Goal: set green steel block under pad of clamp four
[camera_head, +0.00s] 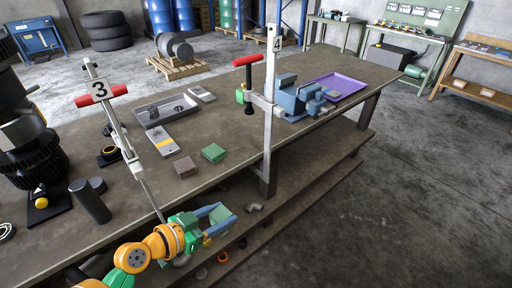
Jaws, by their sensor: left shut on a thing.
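Clamp four (269,110) is a tall steel bar marked 4 at the table's front edge, with a red handle (246,61) on its left. My left gripper (219,217) is in front of the table edge, left of and nearer than the foot of clamp four. It is shut on a green steel block (221,213), partly hidden by the fingers. Another green block (214,153) lies on the tabletop left of clamp four. My right gripper is not in view.
Clamp three (122,130) stands at left, its bar leaning over the front edge. A reddish-brown block (185,166), a grey tray (166,110), a blue vise (292,96) and a purple tray (338,86) are on the table (231,125). A lower shelf (320,160) lies below.

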